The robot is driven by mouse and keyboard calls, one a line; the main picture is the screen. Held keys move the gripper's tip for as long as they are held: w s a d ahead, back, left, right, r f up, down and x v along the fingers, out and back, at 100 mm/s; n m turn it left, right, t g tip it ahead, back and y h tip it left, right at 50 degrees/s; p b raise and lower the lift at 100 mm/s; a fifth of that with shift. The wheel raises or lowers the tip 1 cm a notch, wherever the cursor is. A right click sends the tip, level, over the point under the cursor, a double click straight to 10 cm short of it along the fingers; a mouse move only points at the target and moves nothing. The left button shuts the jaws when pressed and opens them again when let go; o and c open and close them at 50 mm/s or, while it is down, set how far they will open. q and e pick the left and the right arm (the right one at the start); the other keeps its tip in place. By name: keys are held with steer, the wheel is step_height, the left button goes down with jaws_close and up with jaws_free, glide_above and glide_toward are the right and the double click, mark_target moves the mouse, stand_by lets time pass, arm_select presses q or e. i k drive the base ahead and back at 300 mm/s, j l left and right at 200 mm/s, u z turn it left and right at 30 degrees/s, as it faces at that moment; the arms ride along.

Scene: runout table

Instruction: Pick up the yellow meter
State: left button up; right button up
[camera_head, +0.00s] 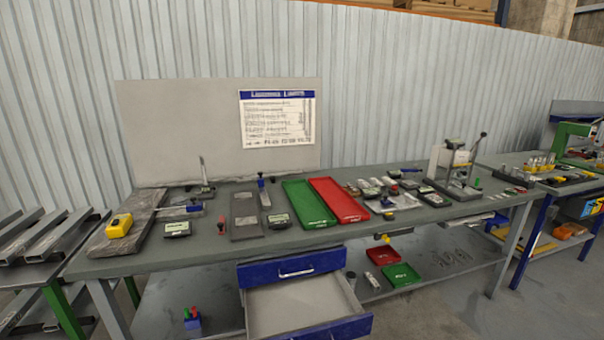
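A yellow meter (119,225) with a dark face sits near the left end of the long grey workbench (205,255). It rests on a dark, slanted slab (100,245) at that end. Neither of my grippers shows in the head view, and nothing is seen touching the yellow meter.
A green tray (307,207) and a red tray (338,198) lie mid-bench. Several small gauges and parts crowd the right half, near a lever press (458,165). A blue drawer (290,268) stands open below the front edge. Metal racks (40,240) stand at left.

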mark_target(120, 230)
steer(key=u, duration=1.3)
steer(key=i+j, duration=0.1)
steer(key=i, duration=0.35)
steer(key=i+j+z, duration=0.1)
steer(key=i, duration=0.35)
steer(key=i+j, duration=0.15)
steer(key=i, duration=0.3)
steer(key=z, duration=0.05)
